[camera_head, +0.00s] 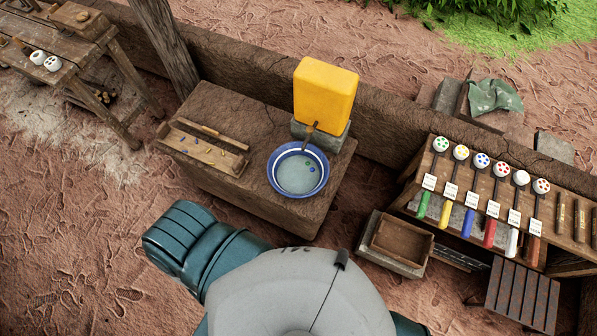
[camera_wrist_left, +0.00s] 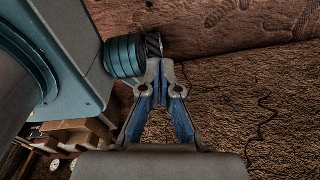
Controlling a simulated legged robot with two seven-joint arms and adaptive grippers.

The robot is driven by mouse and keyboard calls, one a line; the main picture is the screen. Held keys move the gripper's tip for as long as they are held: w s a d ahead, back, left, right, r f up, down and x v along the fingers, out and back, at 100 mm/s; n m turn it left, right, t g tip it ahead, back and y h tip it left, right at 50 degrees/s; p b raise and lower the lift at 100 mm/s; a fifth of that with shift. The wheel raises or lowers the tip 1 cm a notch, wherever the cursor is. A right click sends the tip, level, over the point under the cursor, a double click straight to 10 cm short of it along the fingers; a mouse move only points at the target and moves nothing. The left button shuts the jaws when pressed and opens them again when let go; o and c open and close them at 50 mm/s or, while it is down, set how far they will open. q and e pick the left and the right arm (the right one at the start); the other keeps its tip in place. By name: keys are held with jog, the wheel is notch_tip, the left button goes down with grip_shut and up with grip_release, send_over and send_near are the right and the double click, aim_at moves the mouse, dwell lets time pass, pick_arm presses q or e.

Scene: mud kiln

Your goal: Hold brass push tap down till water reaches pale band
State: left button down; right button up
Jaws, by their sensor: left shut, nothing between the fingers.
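A yellow water can (camera_head: 325,92) stands on a grey block on a mud-brick ledge (camera_head: 225,110). Its tap (camera_head: 309,134) is a small brownish spout at the can's base, over the basin. I cannot make out a pale band or whether water flows. My left gripper (camera_wrist_left: 160,66) shows in the left wrist view, shut and empty, its tips together before brown mud surfaces. It does not show in the head view. My right gripper is not seen.
A wooden tray (camera_head: 205,147) with small beads lies left of the basin. A table (camera_head: 60,50) stands at the far left. At right, a bench (camera_head: 480,190) carries painted discs and coloured sticks; an empty wooden box (camera_head: 402,240) sits before it. A low wall runs behind the can.

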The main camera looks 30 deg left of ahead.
pick_arm(q)
jog(key=shift+w, duration=0.15)
jog(key=w+d+r+t, duration=0.1)
jog(key=w+d+r, duration=0.2)
jog(key=w+r, duration=0.9)
jog(key=w+r+t, duration=0.1)
jog(key=w+r, duration=0.3)
jog(key=r, duration=0.4)
jog(key=w+a+r+n+t, duration=0.1)
jog(key=w+r, duration=0.3)
jog(key=r, duration=0.4)
jog(key=w+r+t, duration=0.1)
jog(key=w+r, duration=0.4)
jog(key=r, duration=0.2)
jog(key=w+a+r+n+t, duration=0.1)
jog(key=w+a+r+t, duration=0.1)
jog(key=w+r+t, duration=0.3)
jog(key=w+a+r+n+t, duration=0.1)
jog(key=w+r+t, duration=0.4)
jog(key=w, duration=0.7)
jog(key=shift+w+a+r+y+b, duration=0.3)
jog(key=shift+a+r+y, duration=0.1)
jog(key=shift+a+r, duration=0.45)
jog(key=shift+d+r, duration=0.1)
